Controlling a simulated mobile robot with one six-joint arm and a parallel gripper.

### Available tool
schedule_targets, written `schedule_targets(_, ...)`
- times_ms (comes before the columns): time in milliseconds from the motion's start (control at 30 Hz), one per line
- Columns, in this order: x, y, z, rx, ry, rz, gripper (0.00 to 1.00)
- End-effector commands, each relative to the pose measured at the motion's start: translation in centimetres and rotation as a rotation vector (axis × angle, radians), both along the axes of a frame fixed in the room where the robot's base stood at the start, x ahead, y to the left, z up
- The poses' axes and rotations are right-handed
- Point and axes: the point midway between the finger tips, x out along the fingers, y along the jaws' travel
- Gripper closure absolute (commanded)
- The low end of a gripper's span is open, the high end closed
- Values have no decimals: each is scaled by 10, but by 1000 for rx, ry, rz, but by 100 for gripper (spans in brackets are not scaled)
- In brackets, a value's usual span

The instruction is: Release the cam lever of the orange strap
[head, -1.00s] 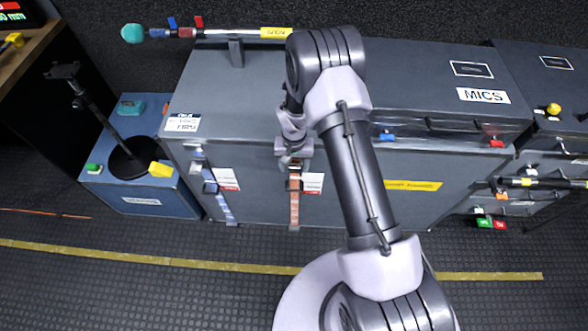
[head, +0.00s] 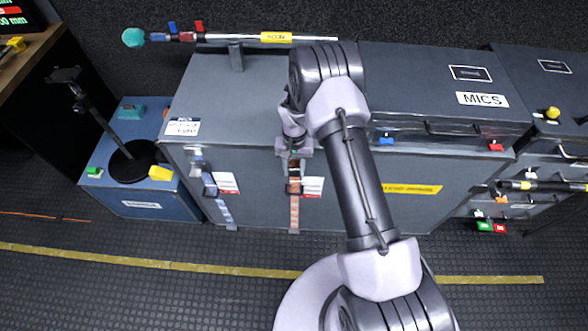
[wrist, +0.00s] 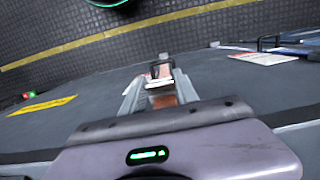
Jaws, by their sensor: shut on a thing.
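The orange strap (head: 294,212) hangs down the front of the large grey case, left of its middle, in the head view. Its dark buckle (head: 294,187) sits near the top of the strap, just under my gripper (head: 294,163). In the wrist view the buckle (wrist: 161,69) shows beyond my gripper (wrist: 158,84), whose grey fingers lie on both sides of the orange strap (wrist: 163,100). My gripper is shut on the cam lever at the buckle; the lever itself is mostly hidden by the fingers.
A blue strap (head: 222,208) with its own buckle hangs to the left on the large grey case (head: 350,205). White-and-red tags flank both straps. The MICS case (head: 430,85) is at right.

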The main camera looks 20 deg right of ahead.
Motion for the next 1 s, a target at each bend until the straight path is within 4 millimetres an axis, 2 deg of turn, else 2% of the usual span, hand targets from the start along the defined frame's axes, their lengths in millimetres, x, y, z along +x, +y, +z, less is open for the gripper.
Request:
schedule_targets(233,0,0,0,2,2,0,100)
schedule_targets(267,0,0,0,2,2,0,60)
schedule_targets(367,0,0,0,2,2,0,42)
schedule_targets(633,0,0,1,0,1,0,42)
schedule_targets(733,2,0,10,1,0,0,42)
schedule_targets(867,7,-2,46,1,-3,-1,42)
schedule_targets(1000,12,-4,96,1,-4,0,42)
